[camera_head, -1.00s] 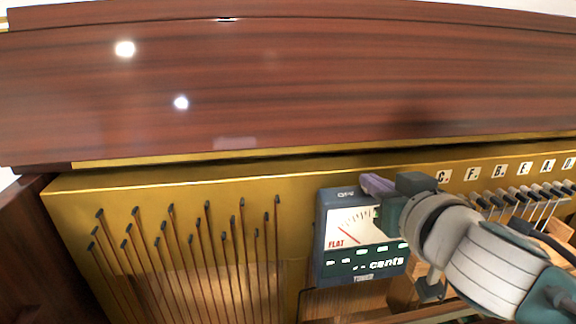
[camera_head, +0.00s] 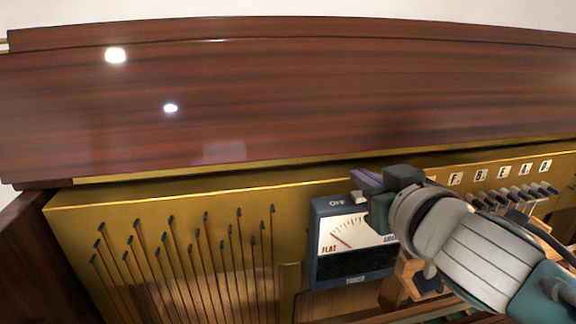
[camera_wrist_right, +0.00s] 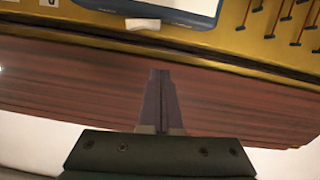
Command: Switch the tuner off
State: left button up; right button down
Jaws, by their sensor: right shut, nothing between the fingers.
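The tuner (camera_head: 355,262) is a dark blue-grey box with a white needle dial, standing in the gold-framed piano interior. Its lower display strip is dark and blank, and an OFF label shows at its upper left. A small white switch (camera_head: 357,196) shows on its top edge beside my right gripper; it also shows in the wrist view (camera_wrist_right: 142,24). My right gripper (camera_head: 366,180) is shut and empty, its purple fingers just above the tuner's top. In the wrist view the fingertips (camera_wrist_right: 160,74) are apart from the switch. My right gripper and arm hide the tuner's right side. My left gripper is not in view.
A glossy reddish-brown wooden panel (camera_head: 280,90) spans behind the gold plate (camera_head: 130,200). Several rods with dark tips rise left of the tuner. Lettered labels and several hammer-like pins (camera_head: 510,195) lie to the right, near my right arm.

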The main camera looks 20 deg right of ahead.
jog(key=b+v, duration=0.1)
jog(key=v, duration=0.7)
jog(key=shift+d+f, duration=0.1)
jog(key=shift+f, duration=0.1)
